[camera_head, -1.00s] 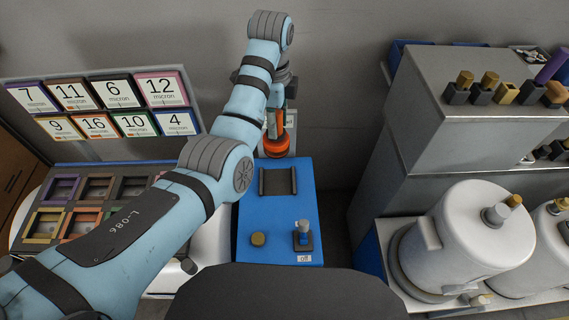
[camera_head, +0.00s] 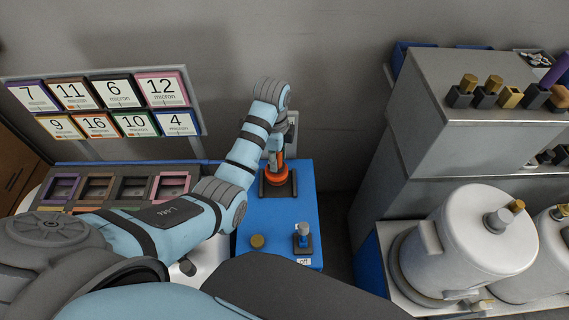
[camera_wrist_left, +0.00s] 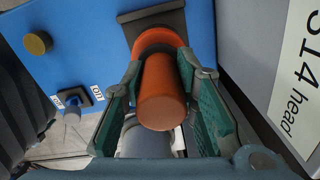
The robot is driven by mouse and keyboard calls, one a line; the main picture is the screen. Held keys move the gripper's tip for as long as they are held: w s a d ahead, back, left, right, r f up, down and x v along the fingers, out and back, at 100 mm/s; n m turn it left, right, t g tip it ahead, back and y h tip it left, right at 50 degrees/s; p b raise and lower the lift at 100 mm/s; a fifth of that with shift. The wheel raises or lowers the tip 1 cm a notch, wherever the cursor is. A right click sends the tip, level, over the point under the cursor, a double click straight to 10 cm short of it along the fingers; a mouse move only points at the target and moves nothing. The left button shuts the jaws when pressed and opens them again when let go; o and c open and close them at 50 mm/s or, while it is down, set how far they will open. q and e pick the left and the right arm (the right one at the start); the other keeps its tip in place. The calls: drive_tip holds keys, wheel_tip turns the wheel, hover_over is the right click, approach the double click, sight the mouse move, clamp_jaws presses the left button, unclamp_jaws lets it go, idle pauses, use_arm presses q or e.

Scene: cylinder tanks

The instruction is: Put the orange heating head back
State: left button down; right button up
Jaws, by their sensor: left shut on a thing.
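The orange heating head (camera_head: 277,176) is a cylinder with a wider round flange. It is over the dark plate (camera_head: 291,190) on top of the blue box (camera_head: 262,218). My left gripper (camera_head: 277,160) is shut on the heating head, mostly hidden by the arm. In the left wrist view the green-padded fingers (camera_wrist_left: 161,70) stand on both sides of the orange cylinder (camera_wrist_left: 165,95). Its flange is at the dark plate (camera_wrist_left: 150,20); I cannot tell whether it touches. My right gripper is not in view.
A brass button (camera_head: 257,241) and a small switch (camera_head: 303,236) sit at the box's near end. Framed trays (camera_head: 140,188) and numbered micron cards (camera_head: 110,105) are at left. White tanks (camera_head: 480,240) and a grey cabinet (camera_head: 440,110) are at right. A label (camera_wrist_left: 300,70) reads "S14 head".

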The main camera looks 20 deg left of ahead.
use_arm(q)
drive_tip(key=shift+d+f, duration=0.1)
drive_tip(key=shift+f, duration=1.45)
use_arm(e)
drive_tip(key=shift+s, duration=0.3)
use_arm(q)
drive_tip(key=shift+f, duration=0.1)
drive_tip(key=c, duration=1.3)
unclamp_jaws()
